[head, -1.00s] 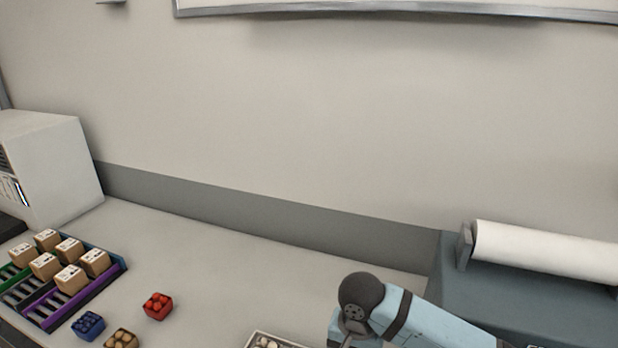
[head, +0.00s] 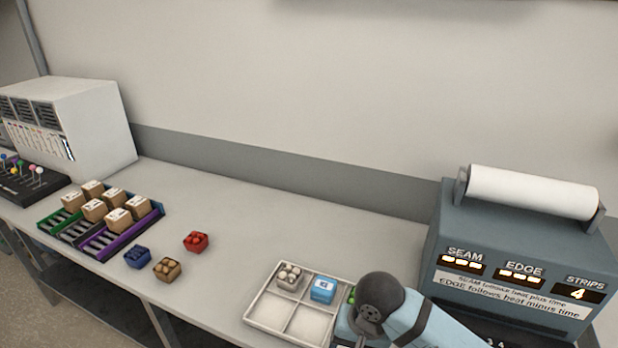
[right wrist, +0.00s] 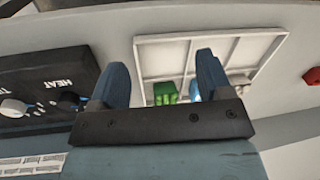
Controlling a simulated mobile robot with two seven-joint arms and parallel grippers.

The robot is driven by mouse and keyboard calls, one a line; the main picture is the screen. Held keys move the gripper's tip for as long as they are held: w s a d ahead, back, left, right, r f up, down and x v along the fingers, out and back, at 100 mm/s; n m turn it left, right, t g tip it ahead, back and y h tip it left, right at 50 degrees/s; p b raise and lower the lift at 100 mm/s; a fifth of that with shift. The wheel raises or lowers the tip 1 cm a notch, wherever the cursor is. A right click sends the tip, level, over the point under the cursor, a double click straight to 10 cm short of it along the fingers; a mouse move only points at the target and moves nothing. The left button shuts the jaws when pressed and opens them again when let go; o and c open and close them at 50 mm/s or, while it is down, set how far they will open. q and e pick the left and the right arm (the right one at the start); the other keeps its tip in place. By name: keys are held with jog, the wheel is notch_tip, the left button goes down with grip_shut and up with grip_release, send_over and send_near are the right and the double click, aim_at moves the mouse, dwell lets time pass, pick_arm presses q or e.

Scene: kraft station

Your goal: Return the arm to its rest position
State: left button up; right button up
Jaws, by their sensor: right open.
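My right arm comes in from the lower right of the head view, and its gripper is hidden there behind or below the arm. In the right wrist view my right gripper (right wrist: 162,78) is open, with two blue fingers apart and nothing held between them. Beyond the fingers lies the white divided tray (right wrist: 150,52), with a green item (right wrist: 165,92) in it. A light blue item shows partly behind one finger. The left gripper is in neither view.
The tray (head: 283,309) holds a box of pale round items (head: 289,276) and a blue box (head: 323,290). Red (head: 196,241), blue (head: 138,257) and tan (head: 167,268) boxes stand left of it, near the rack (head: 150,222) of cartons. A machine with a roll (head: 512,270) stands right.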

jog(key=s+d+f+n+t+h, duration=0.1)
jog(key=s+d+f+n+t, duration=0.1)
jog(key=s+d, duration=0.75)
jog(key=s+d+f+n+t, duration=0.1)
jog(key=s+d+n, duration=0.1)
jog(key=s+d, duration=0.75)
jog(key=w+a+f+n+t+y+p, duration=0.1)
jog(key=w+a+f+t, duration=0.4)
jog(key=f, duration=0.6)
jog(key=a+t+y+p, duration=0.1)
jog(key=a+t, duration=0.1)
jog(key=shift+w+a+t+y+p, duration=0.2)
jog(key=shift+a+t+y+p, duration=0.1)
jog(key=shift+a+p, duration=0.05)
